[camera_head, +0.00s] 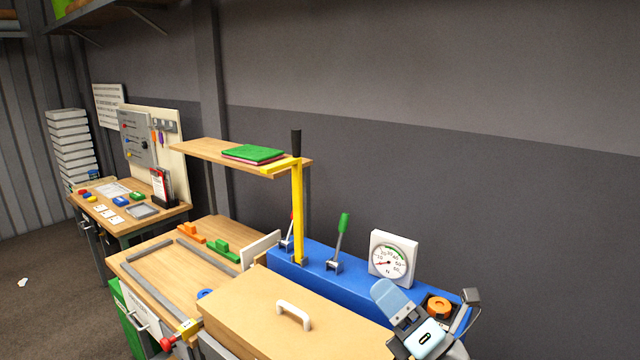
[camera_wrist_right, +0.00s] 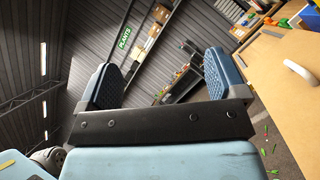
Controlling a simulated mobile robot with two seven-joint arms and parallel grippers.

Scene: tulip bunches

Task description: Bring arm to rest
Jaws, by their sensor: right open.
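My right gripper (camera_head: 408,322) is at the bottom right of the head view, beside the right end of the blue bench unit. It is tilted and partly cut off by the frame edge. In the right wrist view its two dark blue fingers (camera_wrist_right: 162,78) stand wide apart with nothing between them. Past them are the ceiling, the wall and a far shelf. My left gripper is not in view.
A tan box lid with a white handle (camera_head: 293,315) lies left of my right gripper. A dial gauge (camera_head: 392,257), a green-tipped lever (camera_head: 341,232) and a yellow post (camera_head: 297,212) stand behind. An orange ring (camera_head: 438,307) sits close to the gripper.

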